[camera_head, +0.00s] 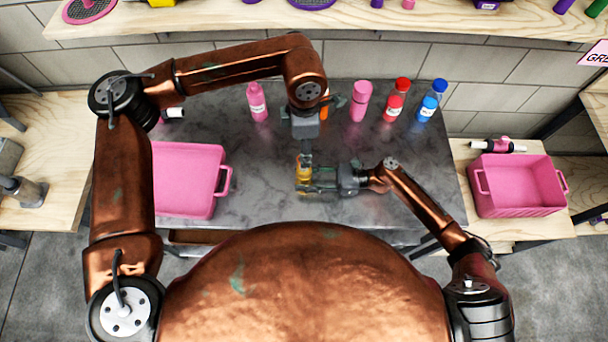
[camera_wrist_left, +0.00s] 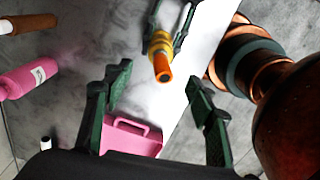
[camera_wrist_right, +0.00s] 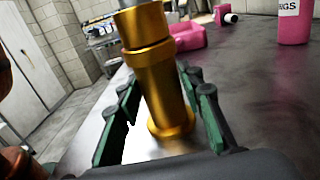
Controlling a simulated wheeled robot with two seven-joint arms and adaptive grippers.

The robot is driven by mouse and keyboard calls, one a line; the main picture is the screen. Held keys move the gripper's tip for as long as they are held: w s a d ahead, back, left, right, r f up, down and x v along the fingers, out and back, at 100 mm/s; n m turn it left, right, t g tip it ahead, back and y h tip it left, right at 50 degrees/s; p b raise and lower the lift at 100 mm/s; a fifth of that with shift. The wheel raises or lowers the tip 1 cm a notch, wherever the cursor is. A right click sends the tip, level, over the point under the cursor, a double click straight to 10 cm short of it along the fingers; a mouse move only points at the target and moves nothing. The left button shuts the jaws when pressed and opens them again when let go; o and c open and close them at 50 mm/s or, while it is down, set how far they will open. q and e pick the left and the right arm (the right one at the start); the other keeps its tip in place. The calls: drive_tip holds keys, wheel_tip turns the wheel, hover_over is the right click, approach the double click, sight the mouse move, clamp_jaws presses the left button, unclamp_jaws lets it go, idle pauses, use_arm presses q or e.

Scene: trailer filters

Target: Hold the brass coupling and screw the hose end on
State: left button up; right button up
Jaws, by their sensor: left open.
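The brass coupling (camera_head: 303,166) is over the middle of the grey table. My right gripper (camera_head: 312,180) comes in from the right with its fingers closed around it. In the right wrist view the coupling (camera_wrist_right: 165,85) stands tilted between the green fingers, its wide rim low. In the left wrist view the coupling (camera_wrist_left: 160,50) has an orange end with a dark hole facing the camera. My left gripper (camera_wrist_left: 158,78) points down above it, fingers spread and empty. I cannot pick out a separate hose end.
A pink tray (camera_head: 185,180) lies left on the table (camera_head: 265,210). Pink bottles (camera_head: 258,103) and red and blue bottles (camera_head: 428,108) stand along the back, with an orange item partly hidden behind my left arm. A pink crate (camera_head: 518,200) sits on a side bench at right.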

drive_tip(key=o, duration=0.3)
drive_tip(key=shift+o, duration=0.2)
drive_tip(key=d, duration=1.2)
